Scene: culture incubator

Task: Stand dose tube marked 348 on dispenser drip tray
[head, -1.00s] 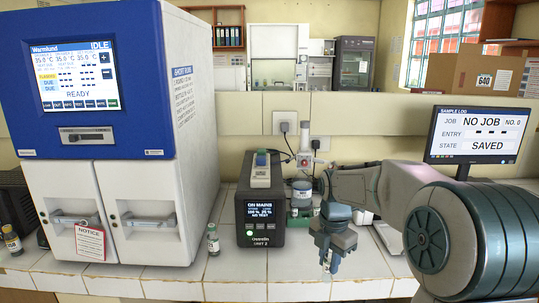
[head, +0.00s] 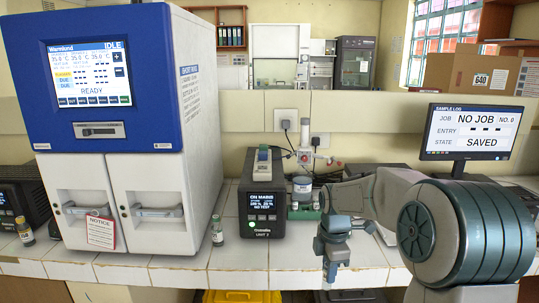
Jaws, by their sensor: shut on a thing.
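My gripper (head: 331,268) points down at the counter's front edge, right of the black power unit. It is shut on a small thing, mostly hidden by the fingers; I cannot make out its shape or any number. A small clear vial (head: 217,232) stands on the counter left of the power unit. An amber vial with a yellow cap (head: 24,232) stands at the far left. Behind my gripper is a green-based stand (head: 304,212) with a red knob and a pot, probably the dispenser; its drip tray cannot be told apart. No vial mark is readable.
The blue and white incubator (head: 111,125) fills the left. The black power unit (head: 262,205) stands mid-counter. The sample log monitor (head: 476,133) is at the right. A yellow crate (head: 240,296) sits below the counter. The tiled front strip between vial and gripper is mostly clear.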

